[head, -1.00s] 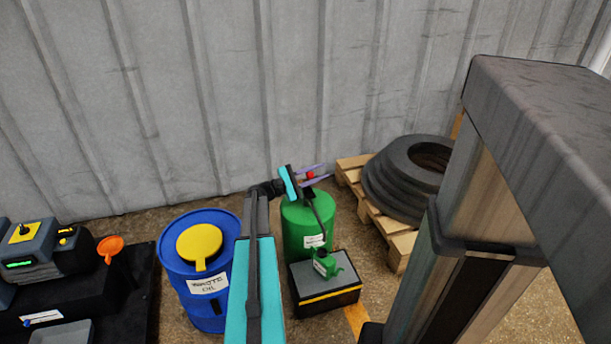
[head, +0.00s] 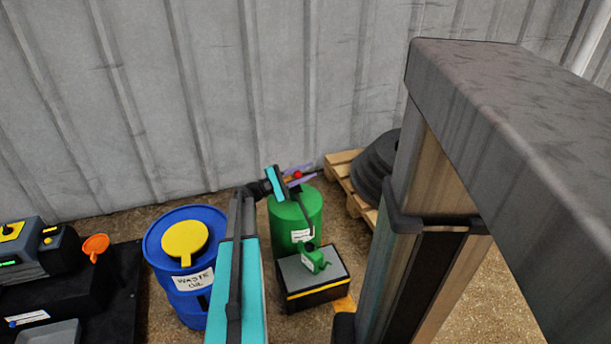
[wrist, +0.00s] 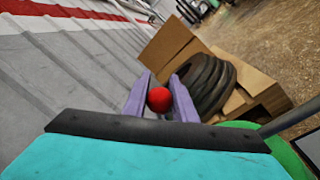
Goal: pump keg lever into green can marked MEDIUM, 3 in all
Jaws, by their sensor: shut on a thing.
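The green keg (head: 284,224) stands upright against the wall side, with a white label and a dark spout tube running down its front. Its pump lever ends in a red ball knob (head: 298,174), also seen in the wrist view (wrist: 159,99). My gripper (head: 303,172) has its purple fingers on either side of the knob, shut on it, above the keg top. The small green can (head: 316,262) stands below the spout on a dark box with a grey top. The can's marking is too small to read. The lever's shaft is mostly hidden.
A blue waste oil drum (head: 160,250) with a yellow lid stands left of the keg. A pallet (head: 340,170) with stacked black tyres (head: 377,165) is at right, partly behind my column. An orange funnel (head: 95,246) and dark machine are far left.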

